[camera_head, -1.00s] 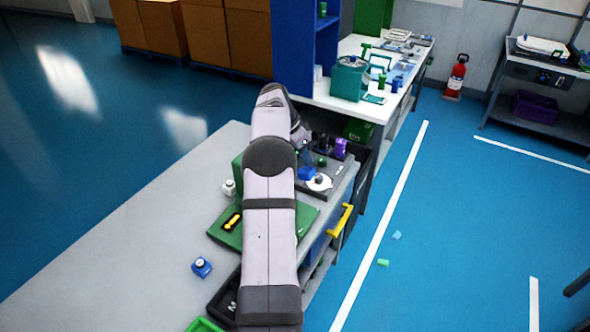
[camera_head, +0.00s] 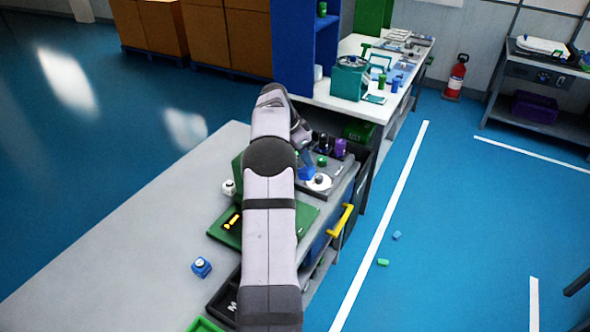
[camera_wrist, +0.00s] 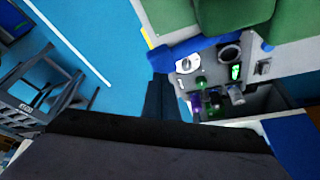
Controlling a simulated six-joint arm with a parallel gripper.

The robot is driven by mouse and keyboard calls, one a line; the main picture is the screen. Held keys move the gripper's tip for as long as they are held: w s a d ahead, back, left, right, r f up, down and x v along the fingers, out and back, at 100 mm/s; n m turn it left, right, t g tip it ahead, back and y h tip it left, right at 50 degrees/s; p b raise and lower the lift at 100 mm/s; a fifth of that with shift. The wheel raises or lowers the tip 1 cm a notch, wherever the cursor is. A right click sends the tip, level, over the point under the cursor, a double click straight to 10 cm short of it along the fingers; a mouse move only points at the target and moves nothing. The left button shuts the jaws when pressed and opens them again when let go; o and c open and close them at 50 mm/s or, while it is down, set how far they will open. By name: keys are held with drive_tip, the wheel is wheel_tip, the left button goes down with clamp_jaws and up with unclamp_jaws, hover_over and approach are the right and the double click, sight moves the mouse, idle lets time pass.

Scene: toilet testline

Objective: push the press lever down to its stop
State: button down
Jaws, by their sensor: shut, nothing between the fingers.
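My gripper (camera_wrist: 167,98) shows in the wrist view as dark fingers, shut and empty. In the head view my arm hides most of its surroundings. A blue part (camera_wrist: 178,54) lies just beyond the fingertips, beside a white round piece (camera_wrist: 188,64); I cannot tell whether the fingers touch it. In the head view the blue part (camera_head: 306,173) sits next to the white disc (camera_head: 319,181) on the grey fixture. I cannot tell for sure whether this blue part is the press lever, nor its angle. A large green body (camera_wrist: 208,14) stands behind it in the wrist view.
Green, black and purple knobs (camera_head: 340,148) stand on the fixture right of my wrist. A yellow handle (camera_head: 342,218) juts from the table's right side. A green tray (camera_head: 226,226) and a small blue item (camera_head: 201,267) lie on the table. The left tabletop is mostly clear.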

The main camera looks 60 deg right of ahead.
sight(305, 170)
drive_tip(key=shift+a+f+b, duration=0.1)
drive_tip(key=shift+f+b, duration=1.65)
drive_tip(key=shift+f, duration=0.9)
drive_tip(key=shift+r, duration=0.15)
wheel_tip(305, 170, up, 13)
drive_tip(key=p, duration=1)
drive_tip(key=shift+p, duration=0.4)
